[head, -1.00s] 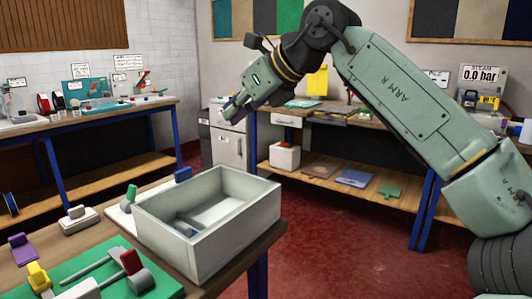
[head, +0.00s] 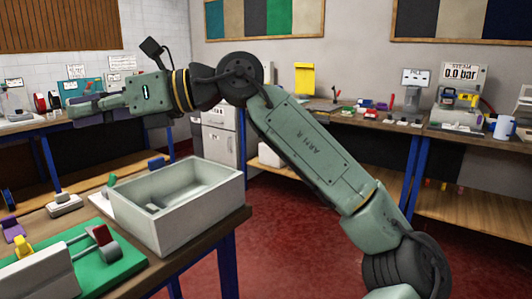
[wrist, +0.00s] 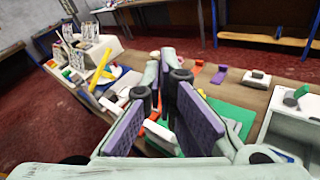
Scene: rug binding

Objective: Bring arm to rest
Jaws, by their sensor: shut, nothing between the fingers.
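My gripper (head: 85,106) is at the end of my raised arm in the head view. It points left, nearly level, above and behind the grey box. In the wrist view my gripper (wrist: 160,112) shows its purple-faced fingers above the work table. It is shut and holds nothing. The open grey box (head: 190,228) stands on the right end of the near table. Something small and grey lies inside, too unclear to name.
A green mat (head: 122,262) with a red-ended tool lies left of the box. A wall bench (head: 60,168) runs behind at left. Another bench (head: 470,205) with a gauge (head: 462,73) stands at right. The red floor (head: 290,265) between is clear.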

